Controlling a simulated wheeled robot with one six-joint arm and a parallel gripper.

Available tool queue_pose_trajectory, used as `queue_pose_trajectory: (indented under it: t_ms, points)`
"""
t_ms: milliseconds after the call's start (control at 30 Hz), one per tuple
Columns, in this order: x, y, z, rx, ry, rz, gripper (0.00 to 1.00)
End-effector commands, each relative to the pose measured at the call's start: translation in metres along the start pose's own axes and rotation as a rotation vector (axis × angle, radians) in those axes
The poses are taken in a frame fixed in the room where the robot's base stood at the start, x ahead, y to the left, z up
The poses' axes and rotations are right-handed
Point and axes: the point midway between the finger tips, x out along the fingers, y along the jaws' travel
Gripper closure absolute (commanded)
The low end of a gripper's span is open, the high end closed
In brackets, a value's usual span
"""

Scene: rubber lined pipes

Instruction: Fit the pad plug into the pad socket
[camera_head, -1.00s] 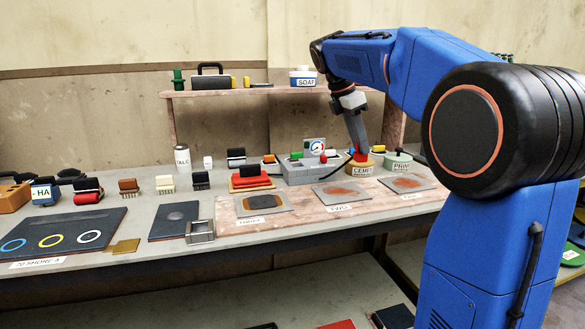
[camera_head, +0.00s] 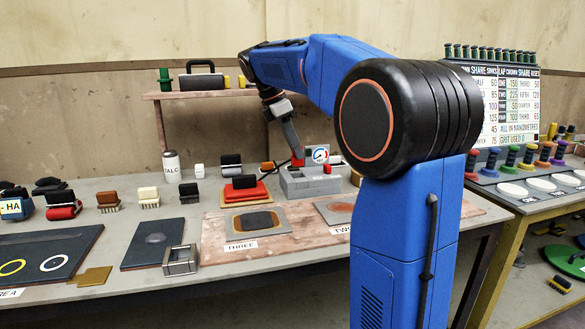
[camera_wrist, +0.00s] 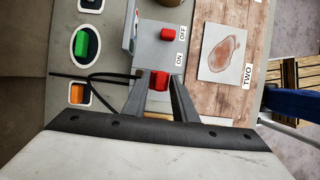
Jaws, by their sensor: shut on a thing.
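My gripper (camera_wrist: 158,90) is shut on a red plug (camera_wrist: 160,80) with a black cable running off to the left in the wrist view. In the head view my gripper (camera_head: 296,157) is over the grey control box (camera_head: 312,186), left of its round gauge. The wrist view shows the box top (camera_wrist: 152,45) beyond the fingers. To its left are a green piece in an oval white-rimmed socket (camera_wrist: 83,46) and an orange piece in a squarish one (camera_wrist: 78,93). I cannot tell which opening is the pad socket, or whether the plug touches anything.
A red switch (camera_wrist: 167,34) stands beside the ON and OFF labels. The patch plate (camera_wrist: 222,53) marked TWO lies to the right of the box. In the head view, brushes and a red block (camera_head: 246,190) stand left of the box. A second bench (camera_head: 535,190) is at right.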

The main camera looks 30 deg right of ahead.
Motion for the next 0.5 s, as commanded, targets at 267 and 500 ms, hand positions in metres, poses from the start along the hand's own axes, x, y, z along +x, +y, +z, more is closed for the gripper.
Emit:
queue_pose_trajectory:
  t_ms: [267,500]
  points:
    - [0.018,0.0,-0.008,0.0,0.0,0.0,0.98]
    - [0.046,0.0,-0.019,-0.001,0.0,-0.001,0.98]
